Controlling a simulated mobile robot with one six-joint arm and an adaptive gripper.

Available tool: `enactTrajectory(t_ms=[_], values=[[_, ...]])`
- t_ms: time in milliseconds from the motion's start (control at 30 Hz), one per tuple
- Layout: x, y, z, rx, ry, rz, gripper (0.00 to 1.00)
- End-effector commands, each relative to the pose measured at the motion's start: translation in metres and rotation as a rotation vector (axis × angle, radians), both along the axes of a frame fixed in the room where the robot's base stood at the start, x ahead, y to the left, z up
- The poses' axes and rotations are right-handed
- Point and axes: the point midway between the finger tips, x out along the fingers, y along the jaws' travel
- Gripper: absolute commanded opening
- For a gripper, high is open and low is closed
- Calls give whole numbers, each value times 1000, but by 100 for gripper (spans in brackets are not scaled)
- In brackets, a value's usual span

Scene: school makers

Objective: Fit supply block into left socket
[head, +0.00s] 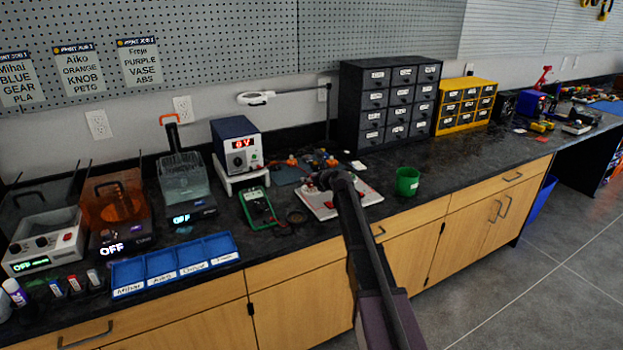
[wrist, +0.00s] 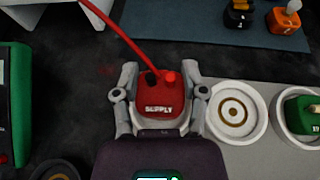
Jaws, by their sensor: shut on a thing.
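The red supply block (wrist: 172,98), lettered "SUPPLY", is between the fingers of my gripper (wrist: 160,84) in the wrist view. A red cable (wrist: 118,33) runs from its top toward the upper left. A round white socket (wrist: 215,121) with an empty ringed centre lies just right of my gripper. Farther right, another round white holder (wrist: 283,133) has a green block (wrist: 304,113) in it. In the head view my gripper (head: 327,181) is over the pale board (head: 370,196) and hides part of it. Whether the block touches anything below is hidden.
In the head view, a power supply reading "0 V" (head: 238,145) stands behind left, with a green meter (head: 259,207) before it. A green cup (head: 407,181) stands right of the board. Blue trays (head: 176,265) lie front left. An orange block (wrist: 284,22) sits on a blue mat (wrist: 190,22).

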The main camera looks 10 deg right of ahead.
Motion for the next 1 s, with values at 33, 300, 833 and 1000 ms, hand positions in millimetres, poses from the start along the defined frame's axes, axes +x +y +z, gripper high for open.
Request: enactTrajectory(t_ms=[33, 300, 833, 1000], values=[[0, 0, -6, 0, 0, 0, 12], [0, -1, -12, 0, 0, -1, 12], [0, -2, -12, 0, 0, -1, 12], [-1, -2, -12, 0, 0, -2, 12]])
